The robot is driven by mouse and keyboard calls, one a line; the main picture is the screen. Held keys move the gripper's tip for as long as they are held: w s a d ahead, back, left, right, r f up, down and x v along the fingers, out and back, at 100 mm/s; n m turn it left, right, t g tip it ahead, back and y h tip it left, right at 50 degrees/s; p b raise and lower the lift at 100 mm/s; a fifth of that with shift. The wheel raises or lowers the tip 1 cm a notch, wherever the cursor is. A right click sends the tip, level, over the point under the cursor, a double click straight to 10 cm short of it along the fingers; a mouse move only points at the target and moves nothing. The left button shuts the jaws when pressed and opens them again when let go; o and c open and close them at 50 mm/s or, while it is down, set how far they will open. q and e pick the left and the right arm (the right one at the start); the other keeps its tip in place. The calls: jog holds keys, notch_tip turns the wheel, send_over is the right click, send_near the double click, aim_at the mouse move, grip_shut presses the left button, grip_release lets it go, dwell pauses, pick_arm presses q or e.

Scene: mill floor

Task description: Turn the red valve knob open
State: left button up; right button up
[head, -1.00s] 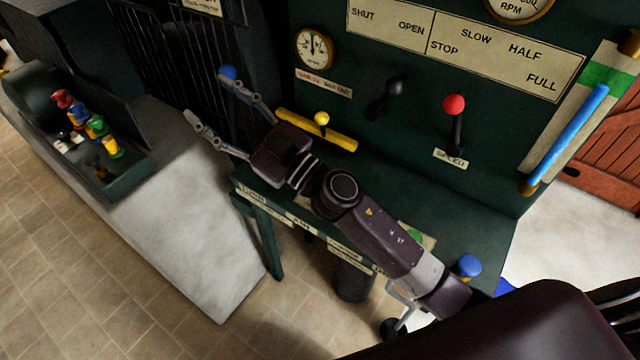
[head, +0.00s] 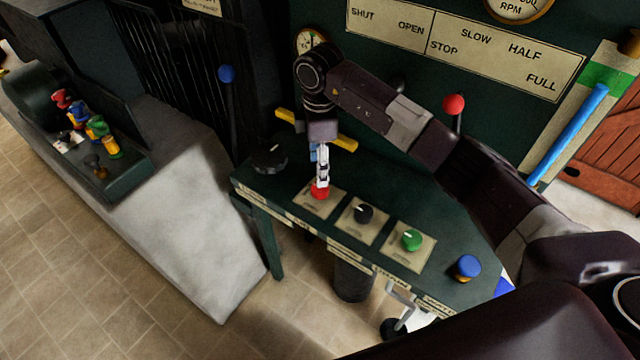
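The red valve knob (head: 319,191) sits on a cream plate at the left of a row of knobs on the green console. My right gripper (head: 321,181) points down right over it, with its fingertips at the knob's top. The fingers are seen edge-on and cover part of the knob. I cannot tell whether they touch or grip it, or how far apart they are. My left gripper is not in view.
A black knob (head: 363,213) and a green knob (head: 411,240) stand to the right on the console, then a blue knob (head: 468,266). A dark round dial (head: 269,157) is to the left. A yellow bar (head: 345,143) and a red-topped lever (head: 454,104) are behind.

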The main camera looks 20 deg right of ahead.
aim_at(320, 192)
jog(key=shift+d+f, duration=0.2)
jog(key=shift+f, duration=0.05)
notch_tip(320, 192, down, 7)
jog(key=shift+f+p, duration=0.1)
jog(key=shift+p, duration=0.7)
jog(key=shift+c, duration=0.3)
jog(key=c, duration=1.1)
